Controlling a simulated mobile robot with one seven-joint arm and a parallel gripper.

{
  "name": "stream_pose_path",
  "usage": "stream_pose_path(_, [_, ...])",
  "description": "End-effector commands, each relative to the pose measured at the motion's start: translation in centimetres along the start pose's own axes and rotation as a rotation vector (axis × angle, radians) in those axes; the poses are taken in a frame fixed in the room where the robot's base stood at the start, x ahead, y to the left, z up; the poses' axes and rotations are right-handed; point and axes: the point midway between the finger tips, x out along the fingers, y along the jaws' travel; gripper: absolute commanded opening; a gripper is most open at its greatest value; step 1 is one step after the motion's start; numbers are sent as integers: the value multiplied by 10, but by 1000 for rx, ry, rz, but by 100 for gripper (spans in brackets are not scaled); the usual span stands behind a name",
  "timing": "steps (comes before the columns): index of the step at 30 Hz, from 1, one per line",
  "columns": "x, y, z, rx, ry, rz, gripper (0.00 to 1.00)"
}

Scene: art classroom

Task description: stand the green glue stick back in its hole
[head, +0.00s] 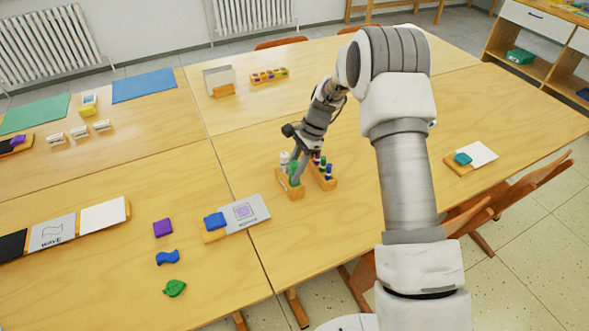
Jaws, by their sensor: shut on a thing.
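The green glue stick (294,168) is small in the head view and partly covered by my gripper (295,175), which is shut on it. It is over the left wooden holder block (291,192). Whether its lower end is inside a hole or just above one is too small to tell. A white stick (284,160) stands in the same block, behind and left of the green one. The holes of the block are mostly hidden.
A second wooden block (325,181) with several blue, green and purple-topped sticks stands close on the right. The table right of the blocks is partly hidden by my arm.

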Motion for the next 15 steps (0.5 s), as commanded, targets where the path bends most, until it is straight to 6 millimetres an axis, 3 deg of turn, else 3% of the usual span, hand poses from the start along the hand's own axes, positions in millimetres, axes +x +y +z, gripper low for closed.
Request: stream_pose_path(15, [6,0,-2,0,0,0,0])
